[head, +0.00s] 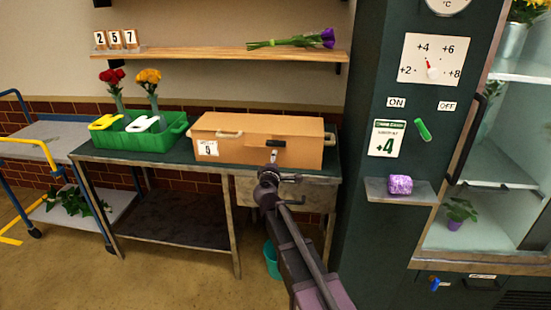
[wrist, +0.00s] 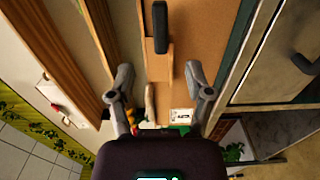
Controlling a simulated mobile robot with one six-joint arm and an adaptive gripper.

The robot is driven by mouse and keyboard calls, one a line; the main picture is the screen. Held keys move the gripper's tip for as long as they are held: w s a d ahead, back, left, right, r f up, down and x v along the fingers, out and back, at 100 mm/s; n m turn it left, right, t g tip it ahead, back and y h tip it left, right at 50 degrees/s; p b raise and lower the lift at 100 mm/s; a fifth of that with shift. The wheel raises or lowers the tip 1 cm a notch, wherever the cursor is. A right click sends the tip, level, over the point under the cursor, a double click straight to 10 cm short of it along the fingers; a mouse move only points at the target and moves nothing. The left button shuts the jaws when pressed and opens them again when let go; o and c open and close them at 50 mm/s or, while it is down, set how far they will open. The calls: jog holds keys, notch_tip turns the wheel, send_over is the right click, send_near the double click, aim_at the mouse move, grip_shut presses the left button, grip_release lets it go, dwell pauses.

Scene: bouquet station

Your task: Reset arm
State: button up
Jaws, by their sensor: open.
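My gripper (head: 273,157) is in front of the right part of the tan box (head: 225,148), which stands on the green-topped table. In the wrist view my gripper (wrist: 161,80) has its two grey fingers spread wide, with nothing held between them. The box front (wrist: 214,50) lies beyond the fingers, with a black handle (wrist: 160,28) at the upper middle. A pale handle (wrist: 150,102) and a white label (wrist: 182,115) show between the fingers. I cannot tell the exact gap between fingertips and box.
A green crate (head: 165,137) with watering cans and flowers stands left of the box. A wooden shelf (head: 200,55) holding purple flowers is above. A dark green cabinet (head: 365,240) rises close on the right, with a ledge (head: 400,195). The floor (head: 180,285) at front left is clear.

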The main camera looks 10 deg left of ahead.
dwell(0.3)
jog(key=s+d+f+m+g+h, duration=0.2)
jog(key=d+m+h, duration=0.15)
jog(key=d, duration=0.35)
jog(key=s+d+f+m+g+h, duration=0.2)
jog(key=d+f+m, duration=0.15)
jog(key=d, duration=0.45)
jog(key=s+d+f+m+g+y, duration=0.2)
jog(key=s+d+f+m+g, duration=0.8)
jog(key=s+d, duration=0.45)
jog(key=s+a+f+g+y, duration=0.1)
jog(key=s+g+y, duration=0.1)
jog(key=s, duration=0.4)
jog(key=s+a+f+g+y, duration=0.1)
jog(key=s+f+g+y, duration=0.1)
jog(key=s, duration=0.4)
notch_tip(320, 180, up, 18)
jog(key=p, duration=1.7)
jog(key=shift+w+a+f+m+p, duration=0.2)
jog(key=shift+f+m+p, duration=0.1)
jog(key=shift+m, duration=0.1)
